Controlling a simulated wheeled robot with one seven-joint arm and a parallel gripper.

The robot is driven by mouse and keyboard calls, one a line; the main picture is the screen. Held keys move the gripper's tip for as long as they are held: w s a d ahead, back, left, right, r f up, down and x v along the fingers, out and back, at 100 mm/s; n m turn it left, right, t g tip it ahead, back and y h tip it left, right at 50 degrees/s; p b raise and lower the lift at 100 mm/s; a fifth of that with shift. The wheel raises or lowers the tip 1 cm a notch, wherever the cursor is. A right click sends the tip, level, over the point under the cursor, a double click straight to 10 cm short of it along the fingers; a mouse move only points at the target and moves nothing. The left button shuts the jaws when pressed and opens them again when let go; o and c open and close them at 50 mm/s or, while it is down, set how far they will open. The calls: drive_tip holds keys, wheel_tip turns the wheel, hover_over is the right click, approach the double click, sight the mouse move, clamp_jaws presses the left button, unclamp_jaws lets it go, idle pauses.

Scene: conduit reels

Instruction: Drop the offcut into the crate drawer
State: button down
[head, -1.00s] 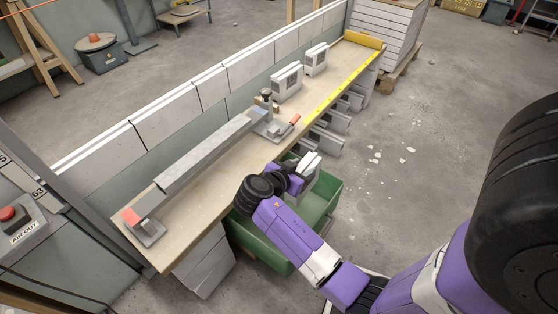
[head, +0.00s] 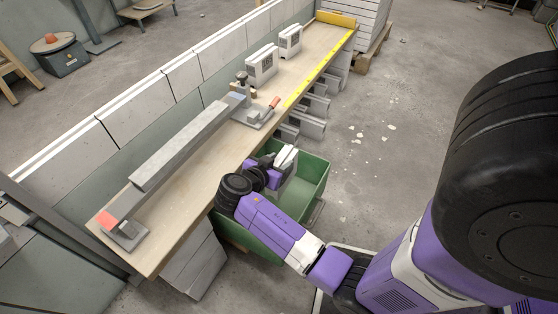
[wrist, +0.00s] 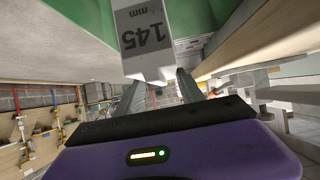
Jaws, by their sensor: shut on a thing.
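The offcut (wrist: 146,38) is a pale block with a grey label reading 145 mm, seen upside down in the wrist view. My gripper (wrist: 157,92) is shut on its end. In the head view my gripper (head: 277,167) is over the green crate drawer (head: 318,180), close to the bench edge, with a white piece at its tip. The crate stands open beside the bench, and its green wall also shows in the wrist view (wrist: 60,18). My arm hides part of the crate's inside. I cannot tell how far the offcut is above the crate floor.
The wooden bench (head: 195,205) runs along the crate's left side, carrying a long grey conduit (head: 185,150), a clamp with a red handle (head: 262,108) and two white boxes (head: 262,65). Grey profile ends (head: 308,125) stick out under the bench.

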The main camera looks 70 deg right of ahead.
drive_tip(key=shift+r, duration=0.1)
drive_tip(key=c, duration=0.9)
unclamp_jaws()
drive_tip(key=shift+o, duration=1.3)
drive_tip(key=p+v, duration=0.2)
drive_tip(key=v, duration=0.5)
drive_tip(key=shift+a, duration=0.4)
drive_tip(key=shift+r, duration=0.1)
